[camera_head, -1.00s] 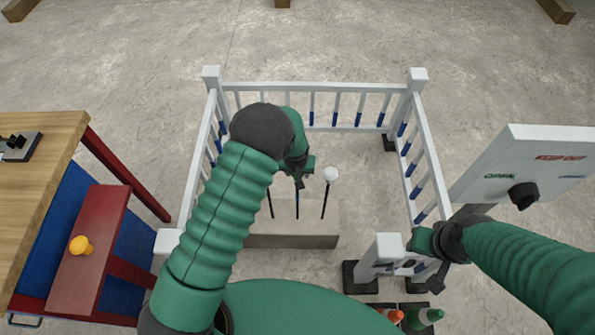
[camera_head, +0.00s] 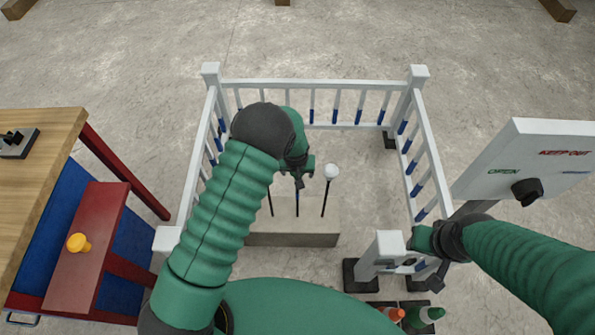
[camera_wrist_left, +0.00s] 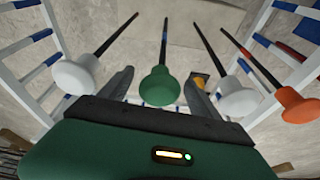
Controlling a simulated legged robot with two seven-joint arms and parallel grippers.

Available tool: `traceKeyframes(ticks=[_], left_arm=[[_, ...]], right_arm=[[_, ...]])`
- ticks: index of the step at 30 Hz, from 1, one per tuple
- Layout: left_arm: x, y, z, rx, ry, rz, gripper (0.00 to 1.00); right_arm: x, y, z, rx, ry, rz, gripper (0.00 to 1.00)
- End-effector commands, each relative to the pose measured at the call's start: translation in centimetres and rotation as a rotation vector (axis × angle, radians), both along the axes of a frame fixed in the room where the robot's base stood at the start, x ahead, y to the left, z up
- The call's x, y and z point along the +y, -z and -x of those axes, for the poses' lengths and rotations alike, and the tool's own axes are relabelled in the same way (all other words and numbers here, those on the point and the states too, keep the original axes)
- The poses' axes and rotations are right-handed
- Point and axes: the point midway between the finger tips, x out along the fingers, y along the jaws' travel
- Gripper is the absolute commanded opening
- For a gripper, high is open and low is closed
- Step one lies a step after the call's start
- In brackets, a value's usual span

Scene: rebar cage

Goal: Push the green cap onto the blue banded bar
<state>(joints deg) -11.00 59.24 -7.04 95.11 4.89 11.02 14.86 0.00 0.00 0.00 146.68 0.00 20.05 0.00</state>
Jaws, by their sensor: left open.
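The green cap (camera_wrist_left: 160,86) is in the middle of the left wrist view, at the near end of a dark bar (camera_wrist_left: 164,40). My left gripper (camera_wrist_left: 158,88) is open, with one finger on each side of the cap. I cannot tell whether they touch, or how far the cap sits on the bar.
White caps (camera_wrist_left: 76,73) (camera_wrist_left: 236,97) and an orange cap (camera_wrist_left: 297,105) top neighbouring bars. The bars rise from a concrete block (camera_head: 290,240) inside a white railing (camera_head: 315,86). A sign panel (camera_head: 530,160) stands right; a red bench (camera_head: 95,225) and wooden table (camera_head: 40,165) stand left.

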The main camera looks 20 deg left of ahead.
Motion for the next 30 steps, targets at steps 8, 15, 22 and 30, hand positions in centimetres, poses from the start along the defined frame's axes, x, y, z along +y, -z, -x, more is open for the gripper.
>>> traceKeyframes(ticks=[8,15,22,30], left_arm=[[-0.1,-1.0,0.1,-0.002,0.0,0.001,0.72],[-0.4,-7.0,1.7,-0.004,0.0,0.0,0.72],[-0.8,-13.2,3.4,-0.003,0.002,0.0,0.72],[-0.9,-16.1,4.4,0.002,0.001,-0.001,0.72]], right_arm=[[0.0,-0.3,0.0,0.0,0.0,0.0,0.36],[0.0,-1.7,0.0,0.0,0.0,0.0,0.36],[0.0,-2.8,0.0,0.0,0.0,0.0,0.36],[0.0,-3.2,0.0,0.0,0.0,0.0,0.36]])
